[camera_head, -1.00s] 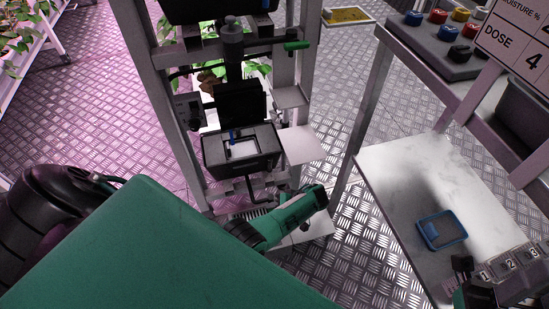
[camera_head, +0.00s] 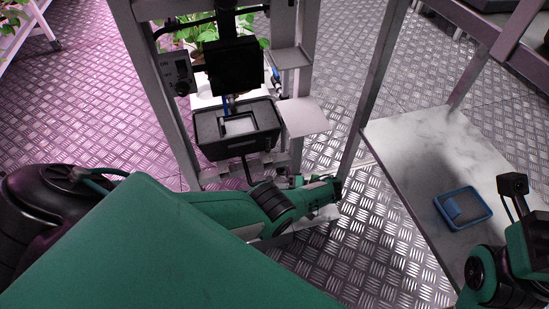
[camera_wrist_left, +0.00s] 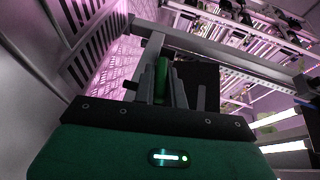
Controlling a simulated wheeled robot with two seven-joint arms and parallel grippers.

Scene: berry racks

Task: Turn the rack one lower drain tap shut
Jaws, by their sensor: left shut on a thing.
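In the left wrist view, my left gripper (camera_wrist_left: 165,85) is shut on an upright green handle (camera_wrist_left: 161,72), the tap's lever, which shows between the fingers. The tap's body is hidden behind the fingers. In the head view my left arm reaches low on the rack, and its wrist (camera_head: 322,194) is below the black drain box; its fingertips and the tap cannot be made out there. My right arm's hand (camera_head: 515,190) is at the right edge, over the pale shelf; its finger opening is unclear.
The rack frame (camera_head: 298,110) holds a black box (camera_head: 238,145) with a pale insert, and a small plate (camera_head: 305,117) beside it. A blue tray (camera_head: 484,212) lies on the marbled shelf (camera_head: 420,150). Plants (camera_head: 205,30) stand behind. Patterned metal floor is open between rack and shelf.

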